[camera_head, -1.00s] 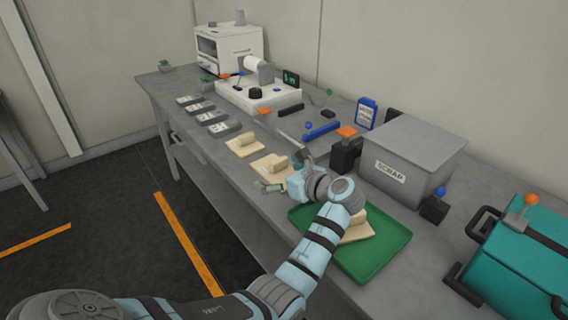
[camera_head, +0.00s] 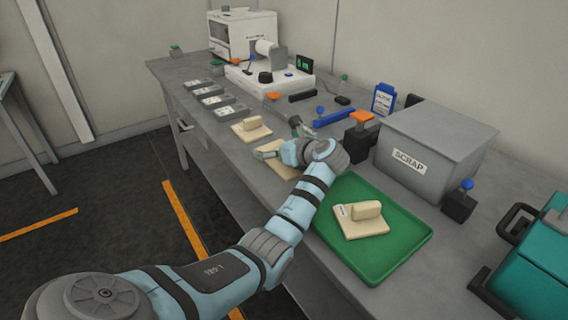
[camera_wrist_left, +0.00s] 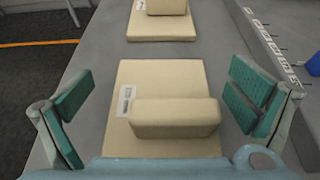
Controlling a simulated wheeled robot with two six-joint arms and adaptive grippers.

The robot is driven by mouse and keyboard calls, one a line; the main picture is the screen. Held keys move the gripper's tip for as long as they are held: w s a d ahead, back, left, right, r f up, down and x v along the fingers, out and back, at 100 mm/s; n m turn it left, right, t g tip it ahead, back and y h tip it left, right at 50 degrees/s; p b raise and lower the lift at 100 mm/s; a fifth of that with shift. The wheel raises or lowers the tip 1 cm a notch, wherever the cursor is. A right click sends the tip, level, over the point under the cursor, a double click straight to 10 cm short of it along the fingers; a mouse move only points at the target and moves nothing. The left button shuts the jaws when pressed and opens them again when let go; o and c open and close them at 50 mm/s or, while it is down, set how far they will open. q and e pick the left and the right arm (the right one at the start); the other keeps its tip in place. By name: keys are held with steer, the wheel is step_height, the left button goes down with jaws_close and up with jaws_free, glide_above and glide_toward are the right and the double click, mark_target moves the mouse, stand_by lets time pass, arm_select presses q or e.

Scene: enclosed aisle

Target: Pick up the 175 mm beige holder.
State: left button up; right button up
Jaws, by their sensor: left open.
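Three beige holders, each a flat plate with a raised block, show in the head view. One (camera_head: 361,221) lies on the green tray (camera_head: 406,256). One (camera_head: 283,171) lies on the bench under my left gripper (camera_head: 268,153), partly hidden by it. One (camera_head: 251,130) lies farther back. In the left wrist view, the near holder (camera_wrist_left: 175,117) sits between the spread, teal-padded fingers of my open, empty left gripper (camera_wrist_left: 160,100). The farther holder (camera_wrist_left: 162,27) is ahead. Their labels are too small to read for size. My right gripper is out of view.
A grey scrap bin (camera_head: 432,145) and a black block with an orange top (camera_head: 361,135) stand right of the gripper. Several grey labelled blocks (camera_head: 216,101) and a white machine (camera_head: 268,80) stand farther back. A teal case (camera_head: 535,262) is at right.

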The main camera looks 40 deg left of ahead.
arm_select(q)
steer(key=shift+w, duration=0.1)
steer(key=c, duration=2.1)
steer(key=shift+d, duration=0.1)
steer(key=shift+c, duration=0.9)
